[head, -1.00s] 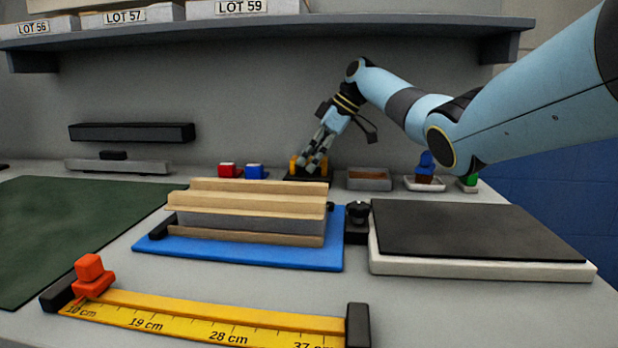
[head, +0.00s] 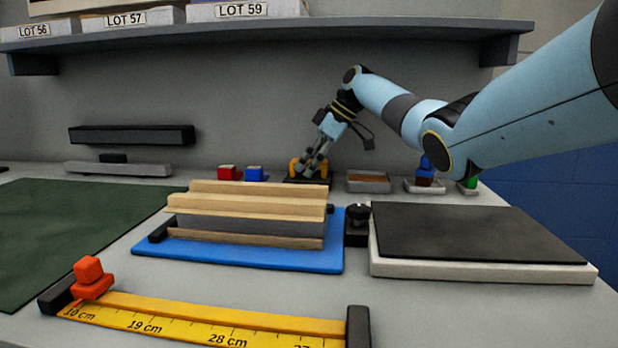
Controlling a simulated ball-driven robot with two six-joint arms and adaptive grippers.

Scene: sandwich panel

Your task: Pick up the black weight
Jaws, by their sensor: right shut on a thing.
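A flat black block with a yellow handle, which looks like the black weight (head: 293,180), sits at the back of the bench. My right gripper (head: 309,171) reaches down to it from above, tilted, and is shut on its yellow handle. The black base appears to rest on the bench. My left gripper is not in view.
Red (head: 227,173) and blue (head: 254,174) blocks stand left of the weight, a shallow tray (head: 368,187) right of it. Stacked wooden strips (head: 255,200) on a blue board (head: 300,258) lie in front. A shelf (head: 280,35) hangs above.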

